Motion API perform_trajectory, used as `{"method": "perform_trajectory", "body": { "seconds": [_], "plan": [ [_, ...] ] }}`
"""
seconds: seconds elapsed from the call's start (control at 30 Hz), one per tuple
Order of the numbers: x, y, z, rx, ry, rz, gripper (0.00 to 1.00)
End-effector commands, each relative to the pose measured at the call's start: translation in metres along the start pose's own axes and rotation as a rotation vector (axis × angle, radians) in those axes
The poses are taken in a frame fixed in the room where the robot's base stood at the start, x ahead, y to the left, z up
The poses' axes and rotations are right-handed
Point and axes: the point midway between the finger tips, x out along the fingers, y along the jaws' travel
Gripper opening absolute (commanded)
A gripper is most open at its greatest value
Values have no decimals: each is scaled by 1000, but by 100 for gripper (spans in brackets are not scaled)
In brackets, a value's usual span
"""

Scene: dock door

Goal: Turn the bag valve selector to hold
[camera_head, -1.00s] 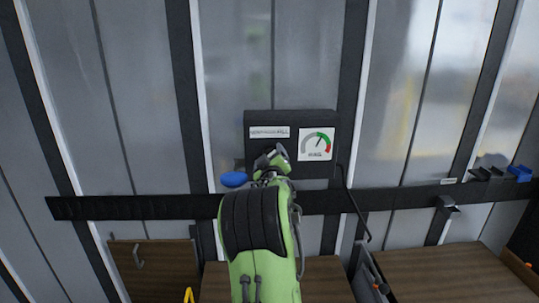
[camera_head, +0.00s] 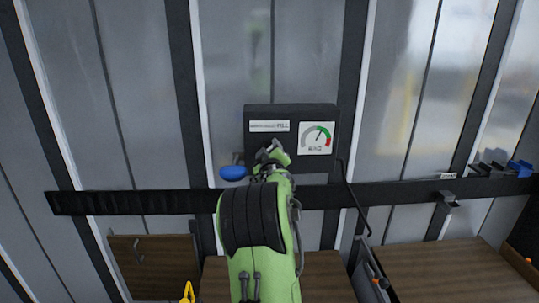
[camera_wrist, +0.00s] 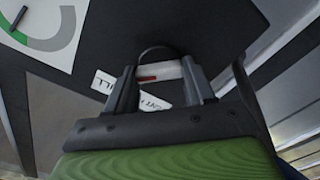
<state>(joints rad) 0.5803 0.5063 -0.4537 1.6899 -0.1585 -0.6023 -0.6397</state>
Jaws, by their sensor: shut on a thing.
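The valve box (camera_head: 258,110) is a black box on the grey wall, with a white label strip (camera_head: 268,126) and a gauge (camera_head: 317,138). The gauge needle points up and right, by the green band. My gripper (camera_head: 270,150) is in front of the lower part of the box and covers that part in the head view. In the wrist view, my gripper (camera_wrist: 160,75) is shut on the selector (camera_wrist: 160,71), a small piece with a red mark and a dark round edge behind it. The fingers hide much of it, so I cannot read its setting.
A blue rounded piece (camera_head: 233,173) sits just left of my gripper. A black rail (camera_head: 120,204) runs along the wall below the box. A dark cable (camera_head: 351,206) hangs at right. Brown wooden panels (camera_head: 440,270) stand below.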

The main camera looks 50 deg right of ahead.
Motion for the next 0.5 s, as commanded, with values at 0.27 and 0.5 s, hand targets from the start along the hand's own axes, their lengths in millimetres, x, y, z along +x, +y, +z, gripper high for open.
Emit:
{"method": "perform_trajectory", "body": {
  "seconds": [0.27,0.5],
  "plan": [
    [0,-5,3,-199,5,4,23],
    [0,-6,3,-416,4,3,23]
  ]
}}
